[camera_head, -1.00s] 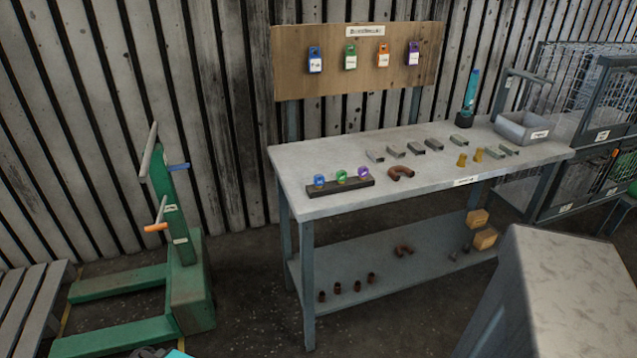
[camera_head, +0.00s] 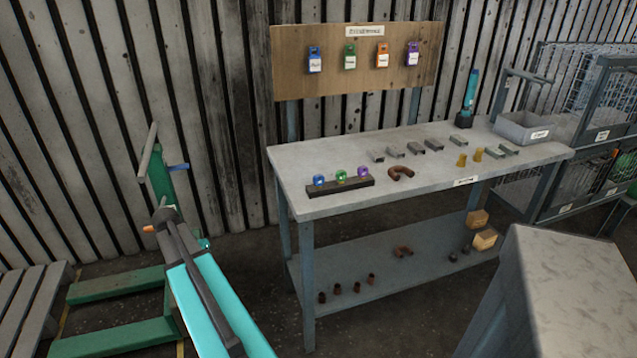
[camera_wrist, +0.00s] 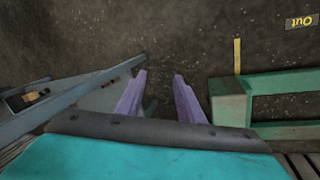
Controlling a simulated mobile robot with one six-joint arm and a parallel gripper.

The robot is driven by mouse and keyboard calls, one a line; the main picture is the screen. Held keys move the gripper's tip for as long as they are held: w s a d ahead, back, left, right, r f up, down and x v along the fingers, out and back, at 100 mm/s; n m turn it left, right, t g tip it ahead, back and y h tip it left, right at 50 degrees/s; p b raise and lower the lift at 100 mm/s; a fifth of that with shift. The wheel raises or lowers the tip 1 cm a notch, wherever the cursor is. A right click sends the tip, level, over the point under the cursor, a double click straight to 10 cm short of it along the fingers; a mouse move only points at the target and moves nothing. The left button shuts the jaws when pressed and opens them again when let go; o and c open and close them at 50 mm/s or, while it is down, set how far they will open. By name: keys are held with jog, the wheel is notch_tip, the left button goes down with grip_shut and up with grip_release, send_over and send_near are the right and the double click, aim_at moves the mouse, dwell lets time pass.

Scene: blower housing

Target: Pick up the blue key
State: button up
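A blue key (camera_head: 319,180) with a round head stands upright at the left end of a dark holder block (camera_head: 340,188) on the workbench, in the head view. A green key (camera_head: 341,177) and a purple key (camera_head: 362,172) stand beside it to the right. My gripper (camera_wrist: 158,92) shows in the wrist view, with two purple fingers apart and nothing between them. It is over the floor, away from the blue key. In the head view my turquoise arm is left of the bench, and the fingers cannot be made out there. The wrist view does not show the key.
A copper bend (camera_head: 400,173) lies right of the holder. Tagged locks hang on the board (camera_head: 290,83) behind.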

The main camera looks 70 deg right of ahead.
jog(key=s+d+r+m+h, duration=0.1)
jog(key=s+d+r+m, duration=0.25)
jog(key=d+r, duration=0.6)
jog(key=s+d+r+m, duration=0.3)
jog(key=s+d+r, duration=0.1)
jog(key=d+r, duration=0.5)
jog(key=s+d+r+m, duration=0.3)
jog(key=s+r, duration=0.4)
jog(key=r, duration=0.3)
jog(key=s+d+r+m, duration=0.4)
jog(key=s+r, duration=0.3)
jog(key=r, duration=0.3)
jog(key=shift+s+d+r+g+h+b, duration=0.2)
jog(key=shift+d+r+g+h+b, duration=0.1)
jog(key=shift+b, duration=0.15)
jog(key=shift+f, duration=0.1)
send_over(319, 184)
jog(key=w, duration=0.2)
jog(key=shift+f+p, duration=0.3)
jog(key=shift+f, duration=3.65)
